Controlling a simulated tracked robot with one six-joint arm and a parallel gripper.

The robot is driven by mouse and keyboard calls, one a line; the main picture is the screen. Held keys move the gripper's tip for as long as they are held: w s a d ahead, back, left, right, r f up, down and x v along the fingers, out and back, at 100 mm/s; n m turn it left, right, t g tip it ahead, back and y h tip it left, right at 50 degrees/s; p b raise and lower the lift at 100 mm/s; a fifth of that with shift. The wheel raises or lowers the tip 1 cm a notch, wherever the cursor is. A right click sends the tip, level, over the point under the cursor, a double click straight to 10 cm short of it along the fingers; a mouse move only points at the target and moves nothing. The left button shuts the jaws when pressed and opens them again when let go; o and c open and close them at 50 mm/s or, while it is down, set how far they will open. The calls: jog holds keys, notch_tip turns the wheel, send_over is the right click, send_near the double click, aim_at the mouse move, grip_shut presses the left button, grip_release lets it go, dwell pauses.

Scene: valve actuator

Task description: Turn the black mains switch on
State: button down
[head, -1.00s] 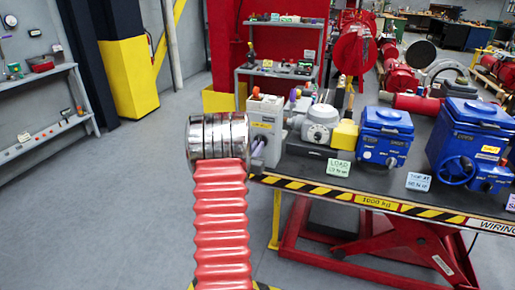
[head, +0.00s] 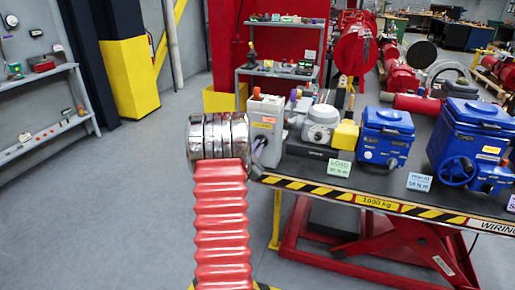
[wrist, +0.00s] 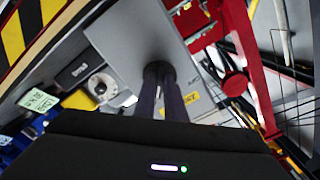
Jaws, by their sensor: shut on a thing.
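The grey switch box (head: 266,127) stands at the left end of the bench in the head view, with an orange part on top and small labels on its face. In the wrist view its grey face (wrist: 140,35) fills the upper middle. My gripper (wrist: 160,72) has its two dark fingers close together, with the tips at that face. It is shut on a small dark part there, apparently the black mains switch, which the fingertips mostly hide. In the head view the gripper (head: 259,146) shows only as a small patch beside my silver wrist rings. The switch's position cannot be read.
To the right on the bench are a grey dial unit (head: 320,122), a yellow block (head: 345,135) and blue actuators (head: 386,138). A hazard-striped edge (head: 330,192) runs along the bench front. The floor at left is clear.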

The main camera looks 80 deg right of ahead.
jog(key=shift+f, duration=0.15)
jog(key=c, duration=1.8)
grip_release()
jog(key=shift+a, duration=0.2)
jog(key=a, duration=0.4)
jog(key=w+a, duration=0.1)
jog(key=a, duration=0.8)
jog(key=shift+w+a, duration=0.15)
jog(key=shift+a, duration=0.1)
